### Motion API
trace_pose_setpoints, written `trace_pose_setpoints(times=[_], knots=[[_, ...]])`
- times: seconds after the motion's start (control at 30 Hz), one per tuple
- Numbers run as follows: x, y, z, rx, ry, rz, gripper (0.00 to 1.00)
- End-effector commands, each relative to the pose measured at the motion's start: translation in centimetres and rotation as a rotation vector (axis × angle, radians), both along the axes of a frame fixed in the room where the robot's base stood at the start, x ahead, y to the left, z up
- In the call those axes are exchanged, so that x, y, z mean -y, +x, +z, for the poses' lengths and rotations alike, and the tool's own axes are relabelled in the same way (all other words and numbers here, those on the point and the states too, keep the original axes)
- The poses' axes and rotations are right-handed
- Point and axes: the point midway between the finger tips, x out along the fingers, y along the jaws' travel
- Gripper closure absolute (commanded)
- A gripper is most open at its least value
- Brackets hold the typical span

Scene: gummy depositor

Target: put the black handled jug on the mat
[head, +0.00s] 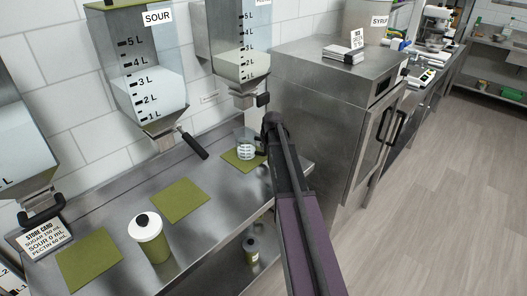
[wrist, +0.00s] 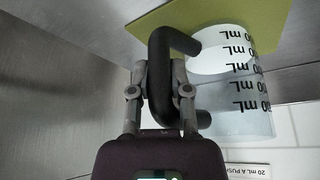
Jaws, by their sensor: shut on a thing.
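The jug (head: 246,146) is clear, with dark mL markings and a black handle. It stands upright at the rightmost green mat (head: 231,157), beneath the right dispenser. In the wrist view the jug (wrist: 237,92) appears upside down, with its base over the green mat (wrist: 265,14). I cannot tell for sure whether the base touches the mat. My gripper (head: 266,131) is to the right of the jug. In the wrist view my gripper (wrist: 154,75) is shut on the black handle (wrist: 160,95), one finger on each side.
Two more green mats (head: 180,201) (head: 88,260) lie on the steel counter to the left. A white-lidded green container (head: 150,240) stands between them. The SOUR dispenser (head: 140,70) hangs above, with a black lever (head: 193,144). A steel cabinet (head: 320,110) stands to the right.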

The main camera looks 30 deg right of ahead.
Motion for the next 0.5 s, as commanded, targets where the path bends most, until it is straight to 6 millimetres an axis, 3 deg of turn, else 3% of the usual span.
trace_pose_setpoints(times=[0.47, 0.5], knots=[[0.03, -0.01, -0.41, 0.001, 0.0, -0.001, 1.0], [0.03, -0.02, -0.29, 0.0, 0.0, 0.0, 0.64]])
